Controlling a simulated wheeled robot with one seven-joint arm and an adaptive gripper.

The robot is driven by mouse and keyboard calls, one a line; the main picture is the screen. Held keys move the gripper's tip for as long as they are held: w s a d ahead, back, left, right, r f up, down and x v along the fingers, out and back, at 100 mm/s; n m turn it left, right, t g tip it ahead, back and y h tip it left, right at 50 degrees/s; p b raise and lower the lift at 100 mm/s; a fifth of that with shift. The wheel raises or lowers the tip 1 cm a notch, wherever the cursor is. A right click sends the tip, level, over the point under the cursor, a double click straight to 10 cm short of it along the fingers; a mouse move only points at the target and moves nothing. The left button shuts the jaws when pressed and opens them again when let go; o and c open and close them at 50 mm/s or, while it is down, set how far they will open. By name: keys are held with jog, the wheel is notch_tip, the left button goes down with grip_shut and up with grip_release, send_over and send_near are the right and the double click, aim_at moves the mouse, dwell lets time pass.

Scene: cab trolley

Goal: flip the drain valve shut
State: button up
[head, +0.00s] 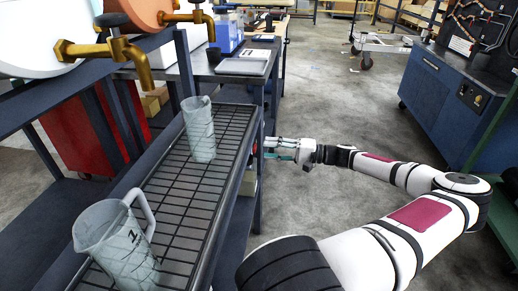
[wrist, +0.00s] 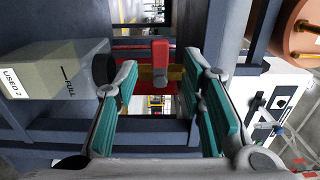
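The drain valve shows in the wrist view as a red lever (wrist: 160,54) on a brass-coloured body (wrist: 146,73). The lever appears across the gap between my fingers and beyond their tips. My gripper (wrist: 160,105) is open, with green pads on either side and nothing between them. In the head view my gripper (head: 283,149) is beside the right edge of the rack-topped trolley (head: 188,190). I cannot make out the valve clearly in the head view. Contact between fingers and lever is not visible.
A grey container (wrist: 55,72) marked "USED 2" and "FULL" is left in the wrist view. Two clear jugs (head: 120,248) (head: 199,130) stand on the rack. Brass taps (head: 113,50) overhang its far side. A blue cabinet (head: 450,95) stands right; the floor (head: 335,110) between is open.

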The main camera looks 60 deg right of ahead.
jog(key=v, duration=0.6)
jog(key=shift+s+d, duration=0.1)
jog(key=shift+s, duration=0.1)
dwell(0.4)
